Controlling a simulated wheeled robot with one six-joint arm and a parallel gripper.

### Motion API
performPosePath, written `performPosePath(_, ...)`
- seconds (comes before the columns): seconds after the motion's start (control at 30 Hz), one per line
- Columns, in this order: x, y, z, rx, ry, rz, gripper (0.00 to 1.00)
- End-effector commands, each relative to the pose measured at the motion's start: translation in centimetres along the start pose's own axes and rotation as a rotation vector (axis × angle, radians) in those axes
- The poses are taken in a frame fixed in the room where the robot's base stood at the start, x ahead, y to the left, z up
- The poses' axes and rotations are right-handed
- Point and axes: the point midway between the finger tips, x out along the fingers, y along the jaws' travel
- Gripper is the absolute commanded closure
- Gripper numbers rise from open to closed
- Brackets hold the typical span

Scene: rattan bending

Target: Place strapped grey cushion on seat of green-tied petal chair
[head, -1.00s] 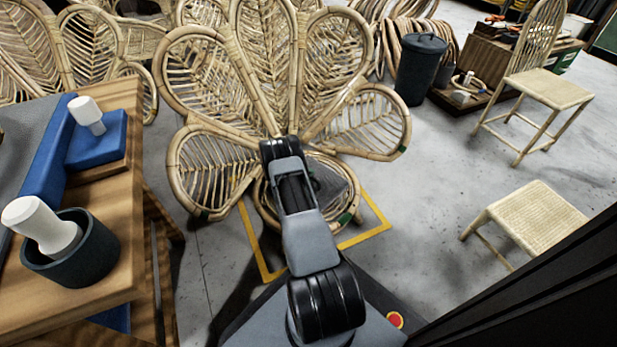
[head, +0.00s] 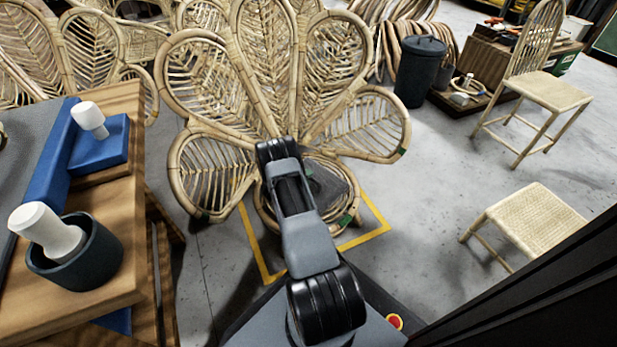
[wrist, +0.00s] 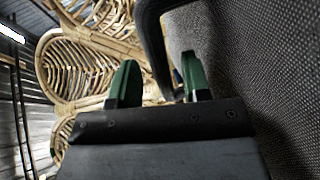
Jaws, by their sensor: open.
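The petal chair (head: 246,90) of pale rattan stands ahead in the head view, with green ties on its right petal and seat rim. The grey cushion (head: 332,190) shows on its round seat, right of my arm and partly hidden by it. In the wrist view the cushion (wrist: 265,70) fills the right side, and its dark strap (wrist: 150,30) stands out in a loop. My gripper (wrist: 158,82) is open, its green fingers apart. The strap's lower end shows between the fingers in the picture; I cannot tell whether it lies between them in depth. The fingertips are hidden in the head view.
A wooden bench (head: 120,260) with a dark mortar (head: 80,260) and a blue block stands at left. A small woven stool (head: 530,215) and a cane chair (head: 545,90) stand at right. A dark bin (head: 418,72) is behind. Grey floor between is clear.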

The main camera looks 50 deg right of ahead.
Motion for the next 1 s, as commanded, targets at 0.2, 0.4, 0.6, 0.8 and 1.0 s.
performPosePath(0.2, -4.6, 0.5, -0.1, -0.004, 0.004, -0.001, 0.56)
performPosePath(0.4, -8.0, 0.4, -0.1, -0.002, 0.003, -0.001, 0.56)
performPosePath(0.6, -9.9, 0.2, -0.1, -0.001, 0.001, 0.000, 0.56)
performPosePath(0.8, -10.9, 0.7, -0.9, 0.027, 0.028, -0.019, 0.56)
performPosePath(1.0, -15.6, 5.1, -7.7, 0.233, 0.263, -0.225, 0.56)
